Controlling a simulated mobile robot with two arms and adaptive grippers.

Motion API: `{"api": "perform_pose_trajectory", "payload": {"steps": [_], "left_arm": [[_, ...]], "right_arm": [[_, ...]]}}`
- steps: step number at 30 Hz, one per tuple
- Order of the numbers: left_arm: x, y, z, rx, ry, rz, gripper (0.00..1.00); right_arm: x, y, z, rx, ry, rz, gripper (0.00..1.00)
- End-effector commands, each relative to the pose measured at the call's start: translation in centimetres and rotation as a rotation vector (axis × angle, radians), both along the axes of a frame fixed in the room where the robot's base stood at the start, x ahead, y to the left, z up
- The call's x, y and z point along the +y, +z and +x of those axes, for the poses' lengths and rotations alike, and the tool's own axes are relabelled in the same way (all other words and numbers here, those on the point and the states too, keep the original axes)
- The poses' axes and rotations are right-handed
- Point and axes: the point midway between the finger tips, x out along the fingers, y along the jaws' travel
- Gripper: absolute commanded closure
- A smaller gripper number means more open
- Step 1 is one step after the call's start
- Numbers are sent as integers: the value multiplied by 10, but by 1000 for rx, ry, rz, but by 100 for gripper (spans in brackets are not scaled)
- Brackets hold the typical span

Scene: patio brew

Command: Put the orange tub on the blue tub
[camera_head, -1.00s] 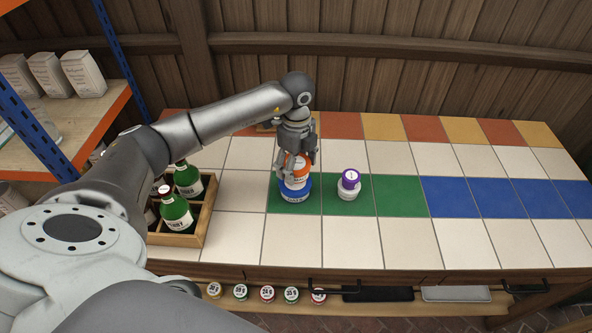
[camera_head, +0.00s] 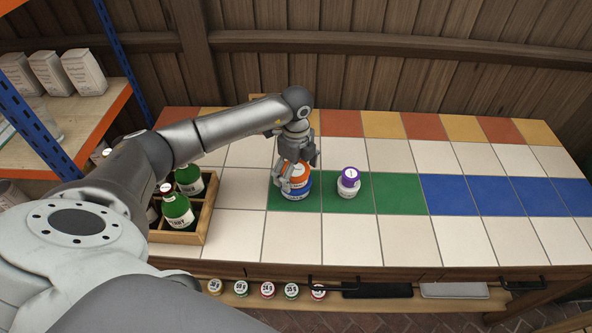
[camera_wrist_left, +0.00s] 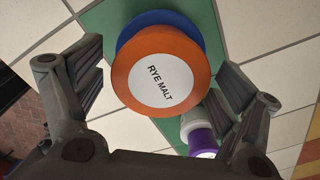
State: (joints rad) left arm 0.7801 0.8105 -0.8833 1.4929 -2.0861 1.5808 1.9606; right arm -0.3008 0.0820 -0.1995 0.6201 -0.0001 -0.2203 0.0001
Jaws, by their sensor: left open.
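The orange tub (camera_head: 298,169) sits on top of the blue tub (camera_head: 296,190) on a green tile at the left of the green row. In the left wrist view the orange tub (camera_wrist_left: 162,72) shows its white "RYE MALT" lid, and an edge of the blue tub (camera_wrist_left: 140,24) shows beneath it, slightly offset. My left gripper (camera_head: 298,178) is open, with its fingers around the orange tub from above. In the left wrist view, its fingers (camera_wrist_left: 160,80) stand apart on either side with gaps to the tub. My right gripper is not in view.
A purple tub (camera_head: 350,177) on a white tub (camera_head: 348,191) stands close to the right. A wooden crate (camera_head: 206,222) with green bottles (camera_head: 178,210) is at the left. The tiled counter is clear farther right (camera_head: 450,160).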

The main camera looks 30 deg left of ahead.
Motion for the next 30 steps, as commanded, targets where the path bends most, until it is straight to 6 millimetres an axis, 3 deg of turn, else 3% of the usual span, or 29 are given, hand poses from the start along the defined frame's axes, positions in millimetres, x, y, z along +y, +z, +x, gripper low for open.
{"api": "perform_pose_trajectory", "payload": {"steps": [8,21,30], "left_arm": [[0,7,1,-3,0,0,11],[0,94,1,-6,1,0,11],[0,123,0,-1,-1,0,11]], "right_arm": [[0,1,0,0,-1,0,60],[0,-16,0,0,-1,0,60],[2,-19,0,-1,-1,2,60]]}}
